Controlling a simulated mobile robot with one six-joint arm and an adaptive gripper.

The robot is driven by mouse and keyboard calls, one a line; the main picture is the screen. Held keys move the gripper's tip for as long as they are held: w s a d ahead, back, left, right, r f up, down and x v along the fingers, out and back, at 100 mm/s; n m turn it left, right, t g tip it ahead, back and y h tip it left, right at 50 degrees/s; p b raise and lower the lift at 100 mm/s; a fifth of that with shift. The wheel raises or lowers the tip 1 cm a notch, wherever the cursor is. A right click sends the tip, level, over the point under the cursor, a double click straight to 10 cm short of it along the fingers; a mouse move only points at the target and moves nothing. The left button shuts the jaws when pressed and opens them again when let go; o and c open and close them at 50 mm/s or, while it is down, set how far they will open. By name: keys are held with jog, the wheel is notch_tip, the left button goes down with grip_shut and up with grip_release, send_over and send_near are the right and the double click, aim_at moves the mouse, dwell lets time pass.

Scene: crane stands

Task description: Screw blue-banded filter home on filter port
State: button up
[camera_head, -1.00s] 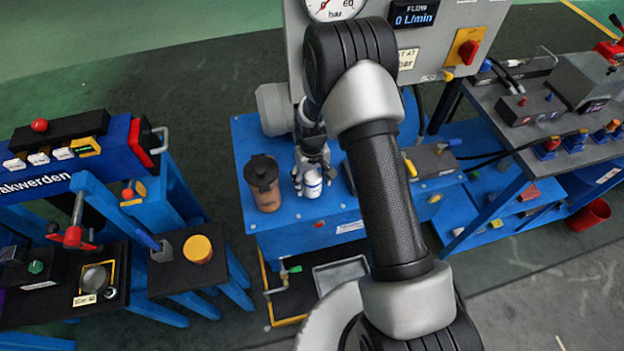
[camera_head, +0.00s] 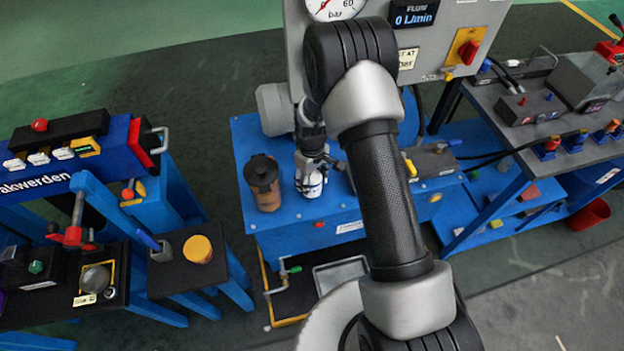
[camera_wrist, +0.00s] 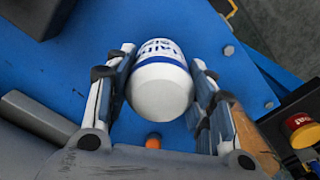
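The blue-banded filter (camera_head: 311,188) is a small white canister with blue bands and lettering. It stands on the blue tank top in the middle of the head view. In the wrist view the filter (camera_wrist: 162,85) shows its rounded white end, with the blue band beyond it. My gripper (camera_head: 312,180) is around it from above. In the wrist view my gripper (camera_wrist: 162,95) has one finger against each side of the filter. The filter port is hidden beneath the filter, so I cannot tell how far it is seated.
A grey control panel (camera_head: 440,50) with gauge and flow display rises behind. A dark block with a yellow part (camera_head: 430,160) sits right. A grey tray (camera_head: 340,272) lies below in front.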

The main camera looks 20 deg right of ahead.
jog(key=c, duration=0.6)
jog(key=shift+c, duration=0.6)
jog(key=m, duration=0.5)
jog(key=shift+m, duration=0.9)
jog(key=o, duration=0.8)
jog(key=shift+m, duration=0.6)
jog(key=o, duration=0.6)
jog(key=shift+c, duration=0.2)
